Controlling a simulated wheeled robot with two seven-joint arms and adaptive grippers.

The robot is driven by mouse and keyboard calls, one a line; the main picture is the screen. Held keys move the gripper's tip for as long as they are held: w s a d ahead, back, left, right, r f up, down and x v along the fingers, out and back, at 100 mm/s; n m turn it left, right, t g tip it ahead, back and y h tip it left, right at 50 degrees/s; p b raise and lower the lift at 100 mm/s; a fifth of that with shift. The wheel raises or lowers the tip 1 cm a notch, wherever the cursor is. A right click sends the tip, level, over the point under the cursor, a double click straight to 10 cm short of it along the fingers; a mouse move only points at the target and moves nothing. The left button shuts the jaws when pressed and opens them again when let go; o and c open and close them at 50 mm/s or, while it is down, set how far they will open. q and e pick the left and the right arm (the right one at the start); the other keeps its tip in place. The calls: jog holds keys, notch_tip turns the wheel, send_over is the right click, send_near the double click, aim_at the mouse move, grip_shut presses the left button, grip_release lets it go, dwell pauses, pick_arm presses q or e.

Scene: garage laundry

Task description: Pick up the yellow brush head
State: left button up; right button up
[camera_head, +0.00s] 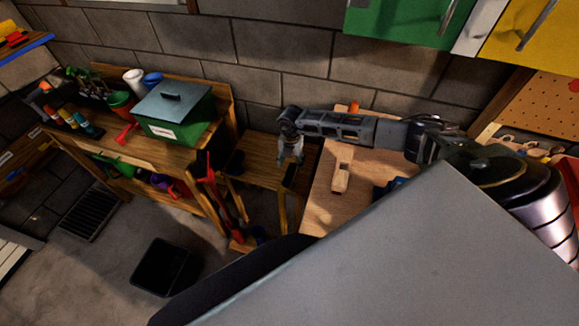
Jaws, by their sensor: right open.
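I cannot make out a yellow brush head for certain in the head view. A pale wooden piece (341,176) lies on the wooden worktop (318,215), below my right forearm. A small orange thing (354,106) shows just behind the arm. My right arm reaches in from the right, and its open gripper (291,161) hangs fingers down, left of the pale piece, over the gap by the lower wooden stand. I see nothing held between its fingers. My left gripper is out of view.
A wooden bench at left carries a green box (172,130) with a grey lid and several bottles and pots. A red tool (220,195) leans by the bench. A blue thing (388,187) sits on the worktop. A black pad (160,268) lies on open floor.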

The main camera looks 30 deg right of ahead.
aim_at(290, 173)
jog(key=shift+f, duration=1.8)
jog(key=shift+w+a+f+p, duration=0.1)
jog(key=shift+f+p, duration=0.1)
jog(key=shift+f, duration=0.55)
jog(key=shift+w+a+f+p, duration=0.1)
jog(key=shift+f+p, duration=0.05)
jog(key=shift+f, duration=1.7)
jog(key=shift+f, duration=0.2)
jog(key=c, duration=1.1)
